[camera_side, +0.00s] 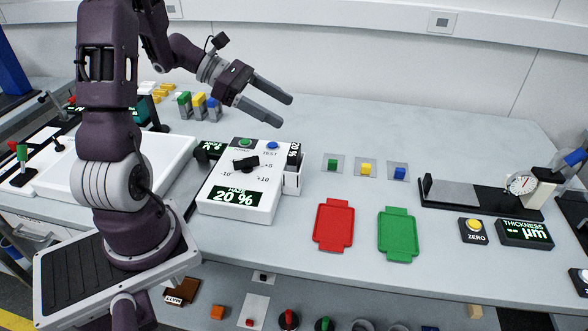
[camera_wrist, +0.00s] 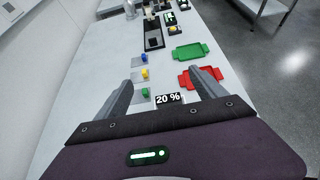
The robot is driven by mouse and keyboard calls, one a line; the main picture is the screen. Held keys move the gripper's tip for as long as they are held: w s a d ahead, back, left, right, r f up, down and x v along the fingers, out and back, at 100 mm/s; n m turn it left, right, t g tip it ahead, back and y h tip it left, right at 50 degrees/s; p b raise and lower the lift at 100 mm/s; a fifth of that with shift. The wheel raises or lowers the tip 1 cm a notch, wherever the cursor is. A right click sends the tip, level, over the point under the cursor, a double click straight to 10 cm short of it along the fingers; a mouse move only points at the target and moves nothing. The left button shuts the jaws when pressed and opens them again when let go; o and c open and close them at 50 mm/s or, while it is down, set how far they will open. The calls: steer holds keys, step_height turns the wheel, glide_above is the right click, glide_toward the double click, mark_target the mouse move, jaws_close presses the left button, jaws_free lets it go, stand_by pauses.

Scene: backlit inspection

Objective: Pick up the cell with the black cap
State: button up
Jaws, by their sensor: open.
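I cannot make out a cell with a black cap for certain in either view. Several grey upright cells stand at the back left in the side view: one with a green cap (camera_side: 183,99), one with a yellow cap (camera_side: 198,99) and one with a blue cap (camera_side: 213,102). A white holder (camera_side: 292,181) at the right side of the haze meter has a dark, lettered top; I cannot tell if a cell is in it. My gripper (camera_side: 284,111) is open and empty, high above the table behind the meter. Its two fingers also show in the wrist view (camera_wrist: 170,82).
The haze meter (camera_side: 232,208) reads 20 %. Green (camera_side: 333,165), yellow (camera_side: 366,169) and blue (camera_side: 399,173) blocks sit on grey pads. A red tray (camera_side: 334,224) and a green tray (camera_side: 398,235) lie in front. A thickness gauge (camera_side: 521,184) stands right. The back middle is clear.

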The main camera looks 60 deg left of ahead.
glide_toward(299, 155)
steer(key=x, duration=0.5)
steer(key=shift+s+a+f, duration=0.1)
steer(key=shift+f, duration=0.3)
steer(key=x, duration=0.6)
steer(key=shift+w+d+r, duration=0.15)
steer(key=shift+w+d, duration=0.2)
steer(key=c, duration=1.5)
